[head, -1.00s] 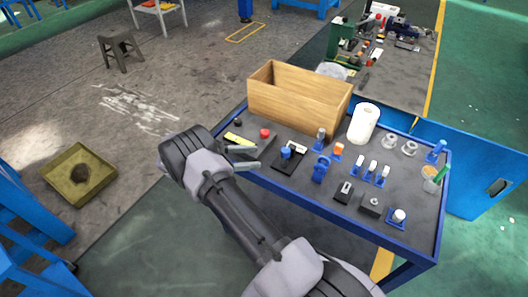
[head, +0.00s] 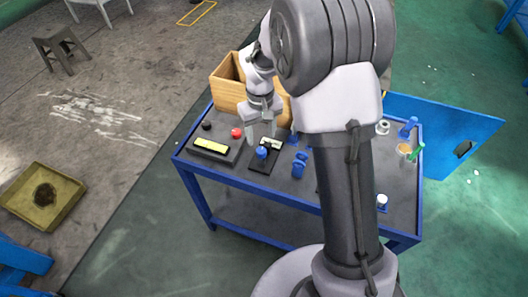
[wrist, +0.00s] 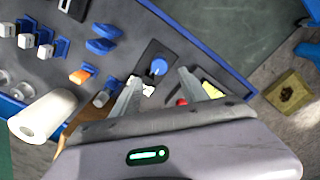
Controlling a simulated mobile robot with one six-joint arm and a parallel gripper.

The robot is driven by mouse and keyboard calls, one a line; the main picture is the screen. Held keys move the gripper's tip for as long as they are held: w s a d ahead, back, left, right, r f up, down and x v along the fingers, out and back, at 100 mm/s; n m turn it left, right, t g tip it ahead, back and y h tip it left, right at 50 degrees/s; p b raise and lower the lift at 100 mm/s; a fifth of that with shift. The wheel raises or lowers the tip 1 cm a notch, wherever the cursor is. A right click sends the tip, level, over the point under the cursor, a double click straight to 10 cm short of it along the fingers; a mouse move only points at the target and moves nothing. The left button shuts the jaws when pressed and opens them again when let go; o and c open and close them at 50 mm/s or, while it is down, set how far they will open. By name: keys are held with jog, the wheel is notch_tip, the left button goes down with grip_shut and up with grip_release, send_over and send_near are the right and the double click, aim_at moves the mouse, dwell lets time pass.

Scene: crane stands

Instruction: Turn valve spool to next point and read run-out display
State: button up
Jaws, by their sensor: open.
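A blue round knob (head: 262,152) stands on a black base plate with a small whitish block (head: 271,143) on it, on the blue bench. In the wrist view the knob (wrist: 159,67) shows just beyond and between my fingertips. I cannot tell which part is the valve spool. My gripper (head: 262,136) is open and empty, fingers pointing down, near the knob and apart from it. A dark box with a yellow display (head: 211,146) lies left of the plate; its reading is too small to make out. The display is partly visible in the wrist view (wrist: 212,90).
A wooden box (head: 228,90) stands at the bench's back, close behind my gripper. A red knob (head: 237,132) and a black one (head: 206,125) are near the display. Blue clamp-like parts (head: 299,166) stand to the right. My arm hides the bench middle.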

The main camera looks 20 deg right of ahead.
aim_at(261, 150)
notch_tip(261, 150, down, 7)
jog(key=shift+f+b, duration=0.2)
jog(key=shift+b, duration=0.85)
jog(key=shift+c, duration=0.4)
grip_shut()
